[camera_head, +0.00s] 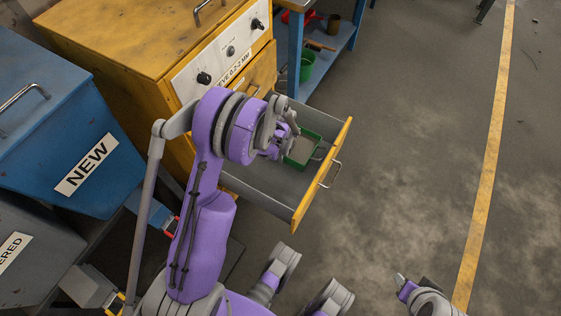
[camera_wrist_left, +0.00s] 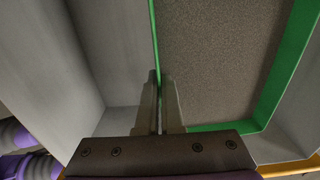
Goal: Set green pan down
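The green pan (camera_head: 303,150) is a shallow rectangular tray with grey-brown grainy contents. It is inside the open drawer (camera_head: 268,193), close to the drawer floor; I cannot tell whether it touches the floor. My left gripper (camera_head: 290,133) reaches down into the drawer at the pan's left side. In the left wrist view its fingers (camera_wrist_left: 160,100) are closed on the pan's thin green wall, one on each side, with the green pan (camera_wrist_left: 215,60) to the right. My right gripper (camera_head: 403,284) shows only partly at the bottom right, away from the drawer; its fingers are unclear.
The drawer belongs to a yellow cabinet (camera_head: 130,35) with knobs. A blue bin marked NEW (camera_head: 60,135) stands at the left. A blue shelf (camera_head: 325,60) with a green bucket (camera_head: 306,66) is behind the drawer. The floor to the right is clear.

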